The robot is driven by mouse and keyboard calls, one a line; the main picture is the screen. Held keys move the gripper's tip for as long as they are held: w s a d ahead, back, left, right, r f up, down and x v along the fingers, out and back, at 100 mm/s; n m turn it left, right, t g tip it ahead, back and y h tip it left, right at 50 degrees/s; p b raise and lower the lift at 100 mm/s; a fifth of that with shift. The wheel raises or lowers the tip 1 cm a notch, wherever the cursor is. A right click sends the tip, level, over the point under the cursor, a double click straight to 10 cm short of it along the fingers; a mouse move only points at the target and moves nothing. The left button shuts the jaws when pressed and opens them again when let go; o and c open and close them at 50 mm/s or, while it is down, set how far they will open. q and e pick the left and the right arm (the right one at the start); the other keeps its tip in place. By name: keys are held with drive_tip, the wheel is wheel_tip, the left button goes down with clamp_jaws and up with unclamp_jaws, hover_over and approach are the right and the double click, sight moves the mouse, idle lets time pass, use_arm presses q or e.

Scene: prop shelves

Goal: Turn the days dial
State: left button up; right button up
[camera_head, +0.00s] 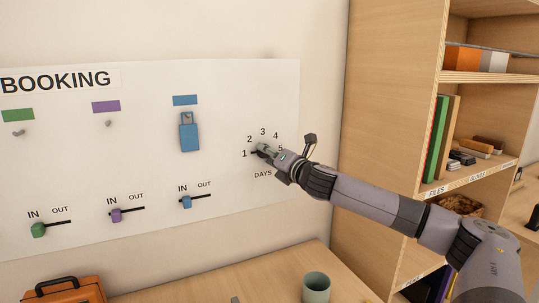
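The days dial (262,150) is on the white booking board, with the numbers 1 to 5 around it and the word DAYS below. My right gripper (272,154) is at the dial, its arm coming in from the right. The gripper covers most of the dial, so the dial's pointing direction is hard to tell. Whether its fingers are closed on the dial cannot be made out. My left gripper does not show.
The board holds a blue tag (189,132) on a hook, empty hooks, and green (38,230), purple (116,215) and blue (186,202) IN/OUT sliders. Below are an orange case (66,290) and a green cup (316,288). A wooden shelf (392,130) stands right.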

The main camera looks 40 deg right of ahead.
drive_tip(key=shift+s+r, duration=0.1)
drive_tip(key=shift+r, duration=0.05)
clamp_jaws()
idle(0.4)
